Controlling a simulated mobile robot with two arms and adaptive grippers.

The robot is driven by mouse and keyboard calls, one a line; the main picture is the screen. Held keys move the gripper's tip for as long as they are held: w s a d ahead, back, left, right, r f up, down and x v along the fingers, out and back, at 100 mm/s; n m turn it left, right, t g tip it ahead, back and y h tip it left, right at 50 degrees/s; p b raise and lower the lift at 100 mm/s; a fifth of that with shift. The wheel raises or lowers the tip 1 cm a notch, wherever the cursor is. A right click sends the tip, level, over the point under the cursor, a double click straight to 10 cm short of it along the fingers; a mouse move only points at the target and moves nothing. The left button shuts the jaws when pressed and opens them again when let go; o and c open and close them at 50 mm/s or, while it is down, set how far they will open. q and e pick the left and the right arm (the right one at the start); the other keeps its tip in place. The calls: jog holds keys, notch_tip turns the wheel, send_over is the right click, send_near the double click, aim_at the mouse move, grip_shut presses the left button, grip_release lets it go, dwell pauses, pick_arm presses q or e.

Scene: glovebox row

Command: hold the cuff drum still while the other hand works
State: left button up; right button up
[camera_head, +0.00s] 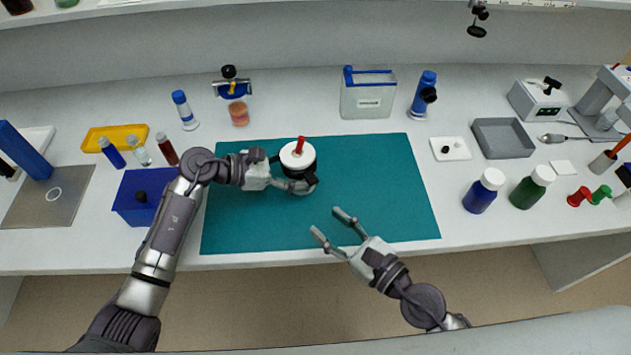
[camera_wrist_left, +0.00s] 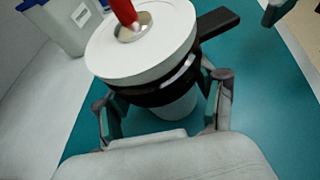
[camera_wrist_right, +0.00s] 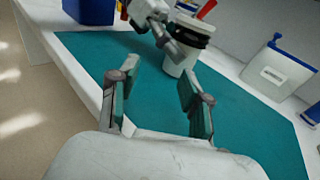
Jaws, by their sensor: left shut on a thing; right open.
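The cuff drum (camera_head: 297,155) stands upright on the teal mat (camera_head: 375,200). It has a white disc top, a black band with a dark tab, and a red piece standing up from the top's centre. My left gripper (camera_head: 300,182) is shut on the drum; in the left wrist view the fingers (camera_wrist_left: 165,105) lie on either side of the drum (camera_wrist_left: 150,50). My right gripper (camera_head: 332,224) is open and empty above the mat's front edge, to the right of and nearer than the drum. In the right wrist view the drum (camera_wrist_right: 183,45) shows beyond the open fingers (camera_wrist_right: 155,90).
A blue box (camera_head: 143,197) stands left of the mat, behind my left arm. A clear container (camera_head: 367,97) and a blue-capped bottle (camera_head: 184,110) stand behind it. The mat's right half is clear.

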aim_at(314, 184)
jog(key=shift+s+d+r+m+t+h, duration=0.85)
jog(key=shift+s+r+m+t+h, duration=0.15)
jog(key=shift+s+m+t, duration=0.15)
jog(key=shift+d+r+t+h, duration=0.25)
jog(key=shift+t+h, duration=0.1)
jog(key=shift+h, duration=0.05)
jog(key=shift+w+r+m, duration=0.1)
jog(key=shift+m, duration=0.15)
jog(key=x, duration=1.1)
jog(key=shift+w, duration=0.3)
jog(key=shift+a, duration=0.1)
grip_shut()
